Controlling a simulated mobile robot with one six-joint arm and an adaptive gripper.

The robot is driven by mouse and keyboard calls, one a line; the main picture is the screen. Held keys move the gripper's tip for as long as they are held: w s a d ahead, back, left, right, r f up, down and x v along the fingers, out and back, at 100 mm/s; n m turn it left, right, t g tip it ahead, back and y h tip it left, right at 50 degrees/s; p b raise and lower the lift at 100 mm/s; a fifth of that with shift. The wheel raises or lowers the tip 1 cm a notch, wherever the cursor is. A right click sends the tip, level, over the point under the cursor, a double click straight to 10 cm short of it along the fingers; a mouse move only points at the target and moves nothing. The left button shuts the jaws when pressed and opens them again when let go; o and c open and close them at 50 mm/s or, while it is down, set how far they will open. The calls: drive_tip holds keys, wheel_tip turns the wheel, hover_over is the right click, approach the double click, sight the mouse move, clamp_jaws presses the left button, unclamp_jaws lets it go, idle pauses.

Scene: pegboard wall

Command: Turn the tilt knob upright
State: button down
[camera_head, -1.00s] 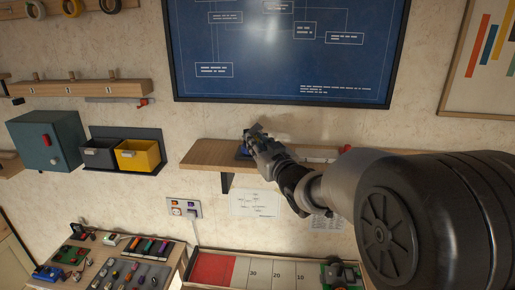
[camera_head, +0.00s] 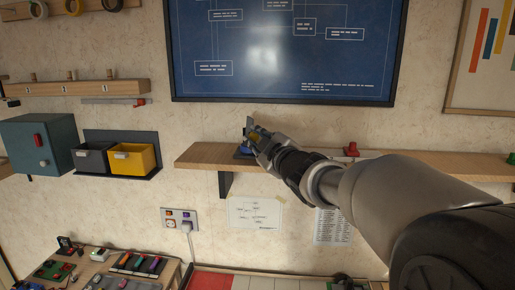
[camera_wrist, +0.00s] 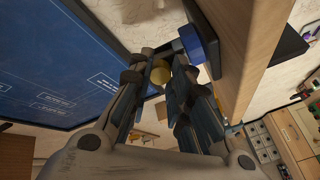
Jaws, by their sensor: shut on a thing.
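The tilt knob (camera_wrist: 160,76) shows in the wrist view as a round yellow piece between the fingers. It belongs to a small device with a blue part (camera_wrist: 190,45) and a dark base at the left end of the wooden shelf (camera_head: 208,154). My gripper (camera_head: 256,137) is at this device, reaching in from the right, and is shut on the knob. In the wrist view the fingers (camera_wrist: 159,80) lie on either side of the yellow piece. The fingers and hand hide much of the device in the head view, so I cannot tell the knob's exact angle.
A red button (camera_head: 351,150) stands on the shelf right of my gripper, with a green one (camera_head: 511,158) farther right. The blue board (camera_head: 285,60) hangs above. Grey (camera_head: 91,158) and yellow bins (camera_head: 134,160) hang left. A power socket (camera_head: 180,215) is below.

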drive_tip(key=shift+n+b, duration=0.35)
drive_tip(key=shift+n, duration=0.25)
drive_tip(key=c, duration=1.4)
unclamp_jaws()
drive_tip(key=shift+c, duration=0.2)
drive_tip(key=v, duration=1.2)
